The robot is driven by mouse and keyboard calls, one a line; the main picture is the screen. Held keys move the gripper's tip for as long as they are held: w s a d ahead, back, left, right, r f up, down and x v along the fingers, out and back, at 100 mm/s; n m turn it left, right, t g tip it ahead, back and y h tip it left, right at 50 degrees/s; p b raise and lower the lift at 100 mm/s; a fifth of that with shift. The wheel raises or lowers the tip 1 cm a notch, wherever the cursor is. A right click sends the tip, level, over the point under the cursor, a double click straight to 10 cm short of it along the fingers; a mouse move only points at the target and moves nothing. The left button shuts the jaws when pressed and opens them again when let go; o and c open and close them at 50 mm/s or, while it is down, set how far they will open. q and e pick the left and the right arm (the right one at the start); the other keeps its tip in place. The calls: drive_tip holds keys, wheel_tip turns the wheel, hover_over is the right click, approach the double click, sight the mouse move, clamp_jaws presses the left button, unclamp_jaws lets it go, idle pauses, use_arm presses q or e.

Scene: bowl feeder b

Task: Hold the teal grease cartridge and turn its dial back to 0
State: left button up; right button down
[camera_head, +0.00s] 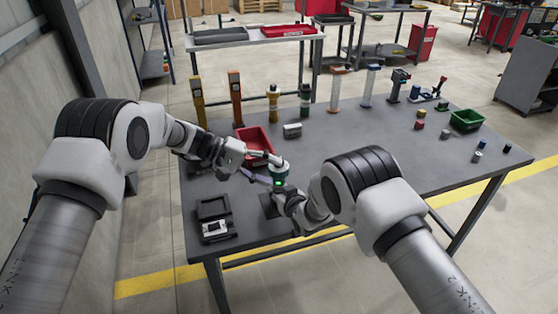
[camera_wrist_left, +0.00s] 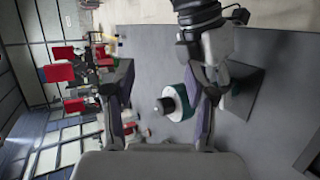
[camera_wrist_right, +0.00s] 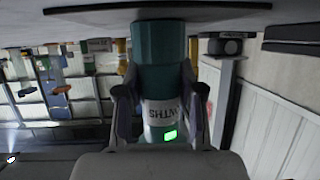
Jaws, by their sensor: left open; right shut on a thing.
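The teal grease cartridge (camera_head: 281,170) stands upright near the front of the grey table. In the right wrist view its teal body (camera_wrist_right: 158,55) has a white band with lettering and a lit green patch (camera_wrist_right: 170,134). My right gripper (camera_wrist_right: 160,100) is shut on the cartridge, one finger on each side. My left gripper (camera_wrist_left: 160,95) is open close to the cartridge top. In the left wrist view the black dial (camera_wrist_left: 163,106) and white top with teal rim (camera_wrist_left: 187,101) show between its fingers. The dial's marks are too small to read.
A dark square plate (camera_head: 268,206) lies beside the cartridge. A red bin (camera_head: 256,138) and a grey metal block (camera_head: 292,131) stand behind. A black open case (camera_head: 213,208) is at front left. Several tall yellow, green and orange items line the back edge. A green bin (camera_head: 467,119) is far right.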

use_arm(q)
drive_tip(key=w+a+f+m+t+h, duration=0.25)
drive_tip(key=a+m+t, duration=0.6)
drive_tip(key=m, duration=0.55)
drive_tip(key=shift+t+h, duration=0.25)
drive_tip(key=shift+h, duration=0.1)
drive_tip(key=x, duration=1.2)
drive_tip(key=shift+s+d+f, duration=0.2)
drive_tip(key=shift+d+f, duration=0.2)
drive_tip(key=shift+d, duration=0.05)
clamp_jaws()
